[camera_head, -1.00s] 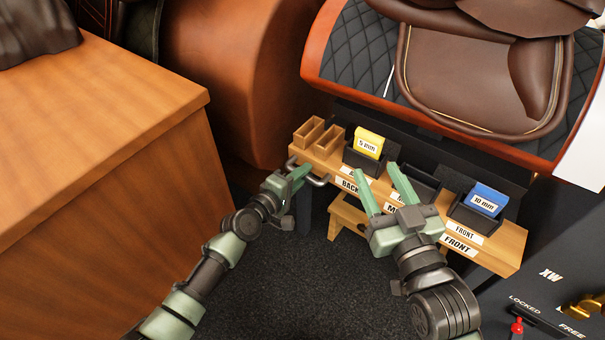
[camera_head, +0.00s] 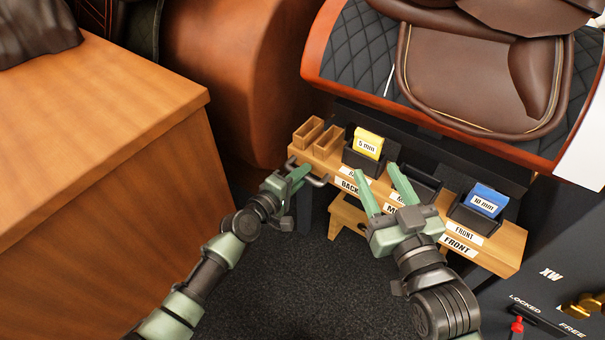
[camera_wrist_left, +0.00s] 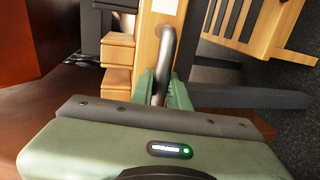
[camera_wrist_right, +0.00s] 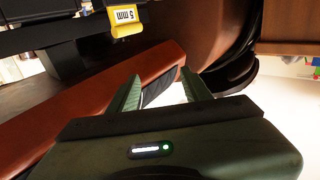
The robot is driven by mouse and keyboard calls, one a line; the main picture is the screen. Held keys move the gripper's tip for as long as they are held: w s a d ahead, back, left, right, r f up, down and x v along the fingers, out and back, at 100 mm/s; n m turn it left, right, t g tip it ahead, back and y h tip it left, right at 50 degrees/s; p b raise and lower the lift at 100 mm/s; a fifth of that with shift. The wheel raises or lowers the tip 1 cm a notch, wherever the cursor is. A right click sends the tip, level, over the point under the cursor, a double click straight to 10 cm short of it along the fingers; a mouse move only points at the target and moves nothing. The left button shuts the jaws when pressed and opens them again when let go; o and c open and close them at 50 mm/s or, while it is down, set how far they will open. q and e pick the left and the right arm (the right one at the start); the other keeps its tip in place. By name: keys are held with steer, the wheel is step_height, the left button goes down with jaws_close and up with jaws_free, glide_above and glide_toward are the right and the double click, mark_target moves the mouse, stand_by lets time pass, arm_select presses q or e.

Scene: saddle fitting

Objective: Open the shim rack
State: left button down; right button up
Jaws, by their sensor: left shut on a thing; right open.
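The shim rack (camera_head: 513,238) is a pale wooden drawer-like shelf under the saddle stand, labelled BACK, FRONT and a partly hidden middle label. It holds a yellow 5 mm shim (camera_head: 368,143) and a blue 10 mm shim (camera_head: 487,200) in black trays. A curved metal handle (camera_head: 319,181) sits at its left end. My left gripper (camera_head: 303,175) is shut on this handle; the handle also shows between the fingers in the left wrist view (camera_wrist_left: 163,50). My right gripper (camera_head: 378,188) is open and empty in front of the rack's middle, hiding part of the labels.
Two small wooden boxes (camera_head: 308,131) stand at the rack's left end. A wooden cabinet (camera_head: 90,150) fills the left. The brown saddle (camera_head: 480,80) is above the rack. A dark panel marked LOCKED and FREE (camera_head: 550,275) stands at right.

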arm_select(q)
steer(key=f+v, duration=0.2)
steer(key=v, duration=1)
steer(key=shift+s+a+f+p, duration=0.2)
steer(key=shift+s+f+p, duration=0.05)
steer(key=shift+f+p, duration=0.1)
arm_select(e)
steer(key=f, duration=0.1)
steer(key=s+f+g, duration=0.2)
steer(key=shift+s+a+f, duration=0.15)
steer(key=shift+a+f, duration=0.1)
steer(key=shift+f, duration=0.15)
arm_select(q)
steer(key=c, duration=1.4)
jaws_free()
steer(key=shift+r, duration=0.1)
steer(key=shift+v, duration=3.85)
arm_select(e)
steer(key=shift+s+d+f+g+h, duration=0.15)
steer(key=shift+s+f+g+h, duration=0.15)
steer(key=shift+f, duration=0.25)
steer(key=shift+s+d+f+g+h, duration=0.1)
steer(key=shift+f+g+h, duration=0.1)
steer(key=shift+f+g, duration=0.25)
